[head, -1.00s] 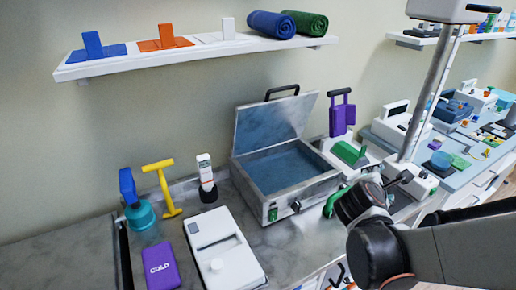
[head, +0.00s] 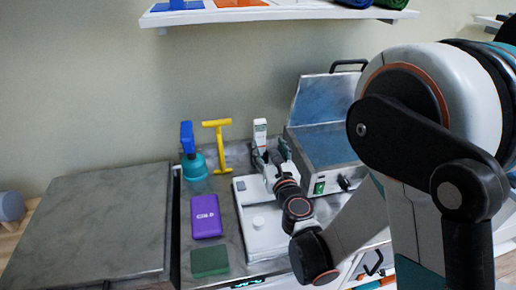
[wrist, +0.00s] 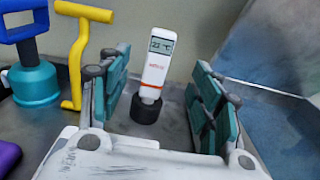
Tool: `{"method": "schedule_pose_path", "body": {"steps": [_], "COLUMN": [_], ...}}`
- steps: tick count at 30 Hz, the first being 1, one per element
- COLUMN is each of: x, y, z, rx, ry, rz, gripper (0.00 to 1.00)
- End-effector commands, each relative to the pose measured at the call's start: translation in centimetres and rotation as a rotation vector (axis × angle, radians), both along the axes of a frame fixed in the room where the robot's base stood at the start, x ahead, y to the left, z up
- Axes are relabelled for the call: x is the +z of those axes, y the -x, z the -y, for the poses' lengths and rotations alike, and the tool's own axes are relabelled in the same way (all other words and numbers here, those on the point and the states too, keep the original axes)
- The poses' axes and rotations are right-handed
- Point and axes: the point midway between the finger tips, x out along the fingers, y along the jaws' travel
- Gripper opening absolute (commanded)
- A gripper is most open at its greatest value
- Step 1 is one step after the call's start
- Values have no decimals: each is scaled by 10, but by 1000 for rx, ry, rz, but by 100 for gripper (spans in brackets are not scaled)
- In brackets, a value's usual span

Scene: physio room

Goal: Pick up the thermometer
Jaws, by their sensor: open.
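The thermometer (wrist: 157,62) is a white upright device with a small display reading in °C and an orange band. It stands in a short black round holder (wrist: 146,108) on the counter. In the head view the thermometer (head: 260,132) stands left of the open metal bath. My gripper (wrist: 160,105) is open, with one teal-padded finger on each side of the thermometer in the wrist view. The thermometer stands beyond or between the fingertips; the exact depth is unclear. In the head view my gripper (head: 272,158) is just in front of it, and the holder is hidden there.
The metal bath with raised lid (head: 325,148) stands close on the right. A yellow T-handled tool (head: 219,145) and a teal-based blue-handled tool (head: 193,160) stand left. A white flat device (head: 255,225) lies under my gripper, beside a purple cold pack (head: 206,216) and green block (head: 210,261).

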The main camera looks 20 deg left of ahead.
Motion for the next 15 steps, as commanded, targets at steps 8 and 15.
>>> {"method": "schedule_pose_path", "body": {"steps": [8,15], "x": [0,0], "y": [-39,-64], "z": [-22,-37], "rx": [-3,-4], "ry": [-3,-3], "rz": [-2,-2], "gripper": [58,58]}}
